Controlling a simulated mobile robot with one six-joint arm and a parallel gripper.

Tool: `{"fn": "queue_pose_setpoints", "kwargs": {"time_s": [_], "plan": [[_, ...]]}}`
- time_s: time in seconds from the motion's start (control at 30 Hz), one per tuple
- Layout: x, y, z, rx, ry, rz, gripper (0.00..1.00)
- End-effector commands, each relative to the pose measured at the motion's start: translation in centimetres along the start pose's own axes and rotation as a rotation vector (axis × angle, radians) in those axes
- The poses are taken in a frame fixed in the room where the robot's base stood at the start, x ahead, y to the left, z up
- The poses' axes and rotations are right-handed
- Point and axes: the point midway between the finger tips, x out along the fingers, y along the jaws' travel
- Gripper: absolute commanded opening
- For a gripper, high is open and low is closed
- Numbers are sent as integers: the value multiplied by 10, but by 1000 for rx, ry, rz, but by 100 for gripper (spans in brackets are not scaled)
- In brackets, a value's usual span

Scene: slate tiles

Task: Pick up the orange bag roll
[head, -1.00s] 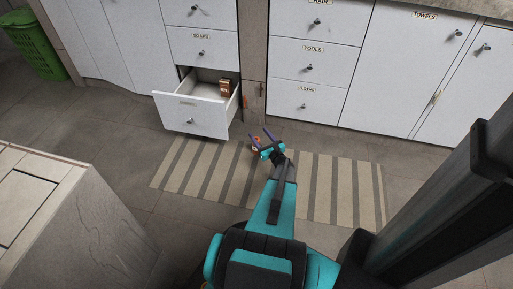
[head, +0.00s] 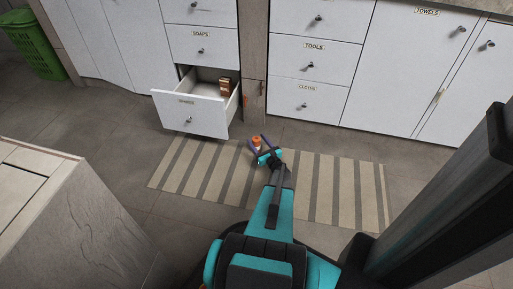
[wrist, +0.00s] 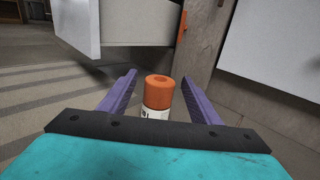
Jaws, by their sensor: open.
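The orange bag roll (wrist: 158,92) stands upright on the floor, with a white label round its lower part. It also shows in the head view (head: 257,141), near the far edge of the striped rug. My gripper (head: 258,146) is open and low over the rug. In the wrist view its two purple fingers (wrist: 158,92) lie to the left and right of the roll, with a gap visible on each side. The roll's base is hidden behind the gripper's dark palm bar.
An open drawer (head: 188,118) juts out just beyond and left of the roll, with a small brown item (head: 225,88) inside. White cabinets line the back. A stone-sided block (head: 70,225) stands at left. The striped rug (head: 330,190) is otherwise clear.

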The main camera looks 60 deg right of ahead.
Motion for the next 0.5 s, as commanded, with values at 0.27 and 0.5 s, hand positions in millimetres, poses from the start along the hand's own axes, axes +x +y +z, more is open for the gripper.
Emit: {"fn": "queue_pose_setpoints", "kwargs": {"time_s": [0.27, 0.5], "plan": [[4, -1, -1, 0, 0, 0, 57], [29, -1, -2, 0, -1, 0, 57]]}}
